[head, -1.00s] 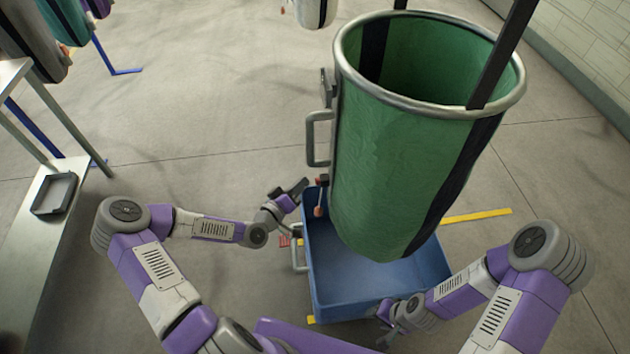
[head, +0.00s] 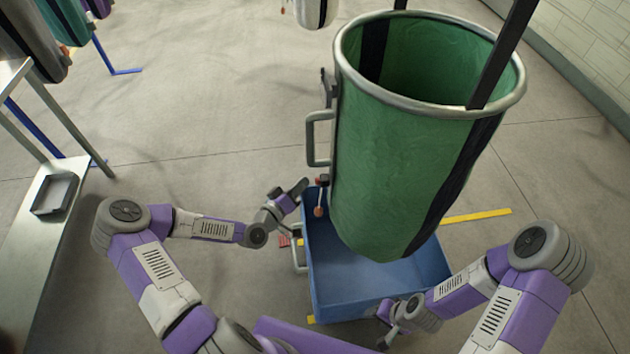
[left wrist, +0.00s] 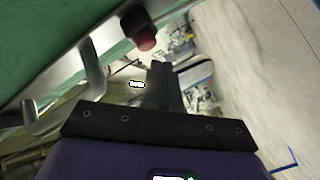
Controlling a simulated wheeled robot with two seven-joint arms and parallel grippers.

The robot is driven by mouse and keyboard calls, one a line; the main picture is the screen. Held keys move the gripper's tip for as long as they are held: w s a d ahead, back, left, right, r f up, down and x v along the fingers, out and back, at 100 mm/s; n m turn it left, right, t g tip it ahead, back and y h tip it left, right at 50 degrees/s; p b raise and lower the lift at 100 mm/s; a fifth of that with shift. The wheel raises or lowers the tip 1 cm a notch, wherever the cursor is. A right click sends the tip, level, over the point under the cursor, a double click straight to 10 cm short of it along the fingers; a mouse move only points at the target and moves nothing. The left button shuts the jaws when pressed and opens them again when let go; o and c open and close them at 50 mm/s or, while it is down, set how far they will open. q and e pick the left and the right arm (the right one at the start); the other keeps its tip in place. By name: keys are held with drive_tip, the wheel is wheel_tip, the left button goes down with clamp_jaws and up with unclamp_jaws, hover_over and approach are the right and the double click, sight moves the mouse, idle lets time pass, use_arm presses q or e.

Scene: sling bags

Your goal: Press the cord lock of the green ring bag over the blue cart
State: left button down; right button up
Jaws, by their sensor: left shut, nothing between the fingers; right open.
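The green ring bag (head: 400,170) hangs open-topped from dark straps, with a metal ring at its rim and a handle on its left side. The blue cart (head: 365,285) stands below it. A cord lock with a red part (head: 322,181) sits low on the bag's left side, an orange-red piece hanging under it; its red end (left wrist: 147,38) also shows in the left wrist view. My left gripper (head: 301,187) is shut and empty, just left of the cord lock, apparently apart from it. My right gripper (head: 386,340) is open by the cart's front edge.
A metal table with a grey tray (head: 55,194) stands at the left. Other bags (head: 315,12) hang at the back and upper left.

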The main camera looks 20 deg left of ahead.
use_arm(q)
drive_tip(key=shift+d, duration=0.1)
idle(0.7)
drive_tip(key=shift+w+d, duration=0.2)
drive_tip(key=shift+d, duration=0.1)
drive_tip(key=shift+w+d, duration=0.25)
drive_tip(key=shift+d, duration=0.3)
idle(0.9)
drive_tip(key=shift+s+a, duration=0.45)
drive_tip(key=shift+a, duration=0.45)
drive_tip(key=a, duration=0.1)
drive_tip(key=s+a, duration=0.1)
drive_tip(key=a, duration=0.1)
drive_tip(key=s+a, duration=0.1)
drive_tip(key=shift+s+a+b, duration=0.1)
drive_tip(key=shift+a+b, duration=0.15)
drive_tip(key=shift+b, duration=0.1)
